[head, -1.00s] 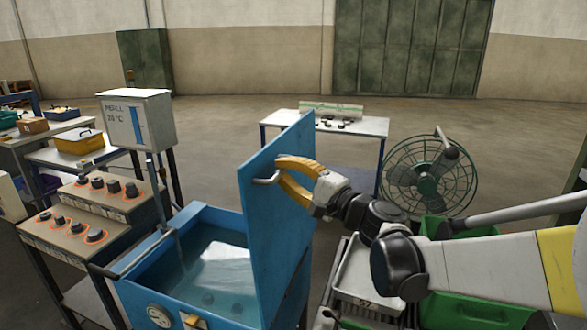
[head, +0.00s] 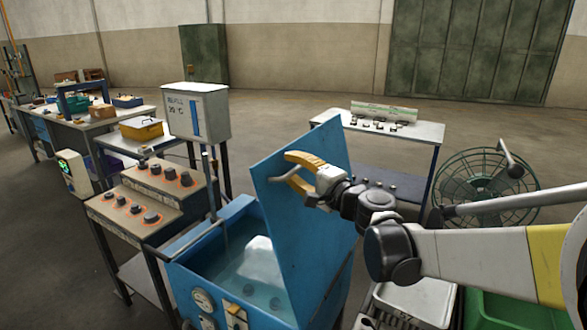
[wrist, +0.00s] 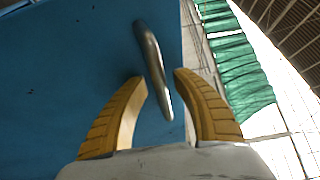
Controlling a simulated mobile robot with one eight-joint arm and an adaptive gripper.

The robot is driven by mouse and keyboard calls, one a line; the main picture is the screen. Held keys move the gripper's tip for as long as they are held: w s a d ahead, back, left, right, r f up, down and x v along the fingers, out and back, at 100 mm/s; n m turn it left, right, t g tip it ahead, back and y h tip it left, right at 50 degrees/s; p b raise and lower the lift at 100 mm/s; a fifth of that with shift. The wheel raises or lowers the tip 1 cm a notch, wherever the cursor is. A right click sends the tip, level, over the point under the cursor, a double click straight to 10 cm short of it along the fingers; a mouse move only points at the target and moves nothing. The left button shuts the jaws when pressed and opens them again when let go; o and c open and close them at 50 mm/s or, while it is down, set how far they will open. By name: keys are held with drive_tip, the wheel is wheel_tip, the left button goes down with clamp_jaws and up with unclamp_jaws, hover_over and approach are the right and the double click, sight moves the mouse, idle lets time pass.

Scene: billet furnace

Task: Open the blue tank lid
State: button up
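The blue tank (head: 235,215) stands front centre in the head view, its mouth uncovered and water (head: 245,262) showing inside. Its blue lid (head: 310,225) stands raised along the tank's right side, its top leaning left in the picture. My gripper (head: 287,168) is at the lid's upper left corner, with its yellow fingers apart. In the wrist view, the lid's metal handle (wrist: 152,65) passes between the spread fingers (wrist: 160,85), with gaps on both sides. The lid's face (wrist: 60,90) fills the left there. The lid's hinge is not clearly visible.
Control boxes with knobs (head: 160,182) and a refill cabinet (head: 196,115) stand left of the tank. A white table (head: 425,130) is behind, a fan (head: 485,190) and green bin (head: 510,308) to the right. Open floor lies beyond.

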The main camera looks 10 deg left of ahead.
drive_tip(key=v, duration=1.2)
drive_tip(key=shift+s+d, duration=0.1)
drive_tip(key=f+v, duration=0.2)
drive_tip(key=v, duration=1)
idle(0.7)
drive_tip(key=shift+s+f, duration=0.1)
drive_tip(key=shift+s, duration=0.05)
